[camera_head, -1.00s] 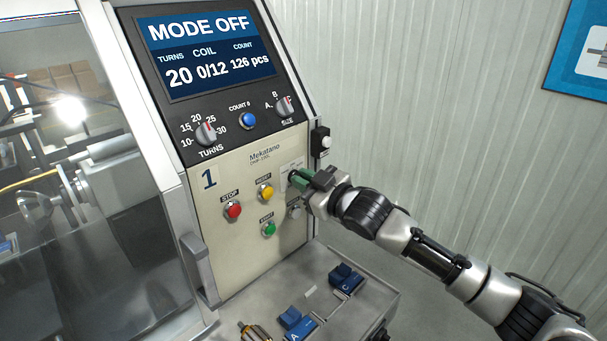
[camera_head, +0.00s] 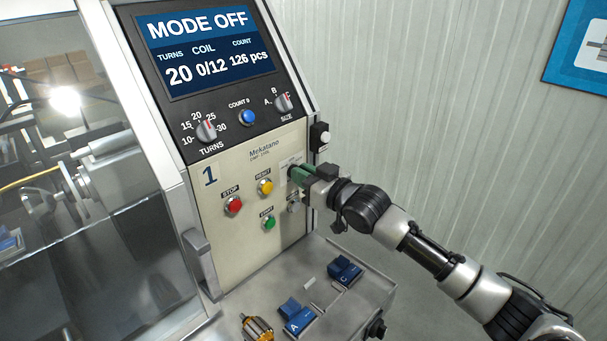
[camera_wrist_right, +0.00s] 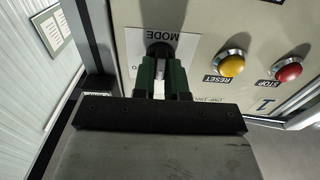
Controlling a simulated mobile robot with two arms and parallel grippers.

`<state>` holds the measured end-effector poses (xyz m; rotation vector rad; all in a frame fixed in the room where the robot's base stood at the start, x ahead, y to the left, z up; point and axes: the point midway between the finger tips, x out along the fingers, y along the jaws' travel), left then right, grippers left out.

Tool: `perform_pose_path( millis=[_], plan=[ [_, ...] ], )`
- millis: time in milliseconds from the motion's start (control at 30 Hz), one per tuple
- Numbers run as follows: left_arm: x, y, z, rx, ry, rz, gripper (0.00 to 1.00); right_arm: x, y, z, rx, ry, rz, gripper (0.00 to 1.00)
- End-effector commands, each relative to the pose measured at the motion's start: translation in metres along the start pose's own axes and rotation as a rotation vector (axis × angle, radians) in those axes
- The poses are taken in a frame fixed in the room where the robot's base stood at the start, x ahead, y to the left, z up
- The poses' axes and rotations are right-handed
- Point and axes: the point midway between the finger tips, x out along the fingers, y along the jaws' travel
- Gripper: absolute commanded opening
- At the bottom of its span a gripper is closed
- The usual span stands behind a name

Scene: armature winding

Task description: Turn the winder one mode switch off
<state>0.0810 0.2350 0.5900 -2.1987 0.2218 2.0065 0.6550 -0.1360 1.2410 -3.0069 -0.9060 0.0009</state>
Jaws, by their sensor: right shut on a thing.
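The winder one panel (camera_head: 240,225) carries the number 1, and its screen (camera_head: 203,50) reads "MODE OFF". In the right wrist view, the mode switch (camera_wrist_right: 160,50) is a dark knob on a white plate marked "MODE". My right gripper (camera_head: 298,174) has its green fingers at this switch, and it also shows in the right wrist view (camera_wrist_right: 160,75). The fingers are shut on the knob and partly hide it, so the pointer's direction is hard to tell. My left gripper is not in view.
A red stop button (camera_head: 233,206), a yellow reset button (camera_head: 265,187) and a green start button (camera_head: 269,223) sit left of the gripper. Blue blocks marked A (camera_head: 295,319) and C (camera_head: 346,270) and an armature (camera_head: 257,329) are on the ledge below.

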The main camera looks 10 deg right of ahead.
Motion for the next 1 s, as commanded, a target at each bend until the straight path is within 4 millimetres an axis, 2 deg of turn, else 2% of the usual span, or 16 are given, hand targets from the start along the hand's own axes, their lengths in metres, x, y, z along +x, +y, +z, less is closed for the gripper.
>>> perform_pose_path(
  millis=[133,167,300,667,767,1000],
  plan=[
    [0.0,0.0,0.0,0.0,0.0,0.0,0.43,0.0,0.0,0.0,-0.001,-0.001,0.0,0.0],
    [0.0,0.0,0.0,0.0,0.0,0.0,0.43,0.0,0.0,0.0,-0.001,-0.001,0.0,0.17],
    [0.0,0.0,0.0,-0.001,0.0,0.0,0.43,0.0,0.0,0.0,-0.001,0.0,0.0,0.38],
    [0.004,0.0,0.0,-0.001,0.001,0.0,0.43,-0.006,0.001,0.002,-0.002,0.0,0.001,0.38],
    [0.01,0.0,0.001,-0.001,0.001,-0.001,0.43,-0.02,0.001,0.004,-0.002,-0.002,0.001,0.38],
    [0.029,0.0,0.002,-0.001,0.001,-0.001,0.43,-0.069,0.001,0.006,-0.003,-0.002,0.001,0.38]
  ],
)
